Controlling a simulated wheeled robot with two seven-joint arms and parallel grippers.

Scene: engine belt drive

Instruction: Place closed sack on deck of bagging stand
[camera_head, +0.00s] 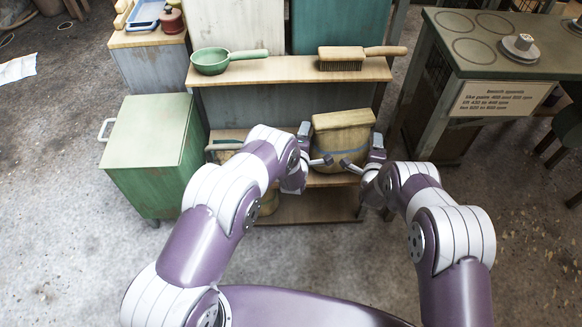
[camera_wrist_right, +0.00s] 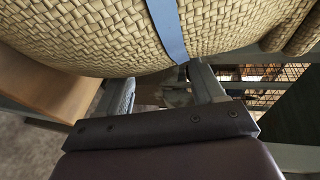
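The closed sack (camera_head: 342,137) is a tan woven bag with a flat folded top and a blue band. It is upright in front of the wooden shelf unit (camera_head: 270,71); I cannot tell whether it rests on the lower shelf or hangs clear. My left gripper (camera_head: 315,146) is at its left side, fingers spread. My right gripper (camera_head: 363,155) is at its right side, also spread. In the right wrist view the woven sack (camera_wrist_right: 110,35) fills the top, and the right gripper's (camera_wrist_right: 163,90) fingers stand apart just under it, one by the blue band. No piece is clearly labelled as the bagging stand.
A green pan (camera_head: 211,62) and a brush (camera_head: 342,60) lie on the upper shelf. A green lidded bin (camera_head: 146,133) stands left. A green bench (camera_head: 490,60) with a sign (camera_head: 500,98) stands right. Open concrete floor (camera_head: 60,220) lies at the left.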

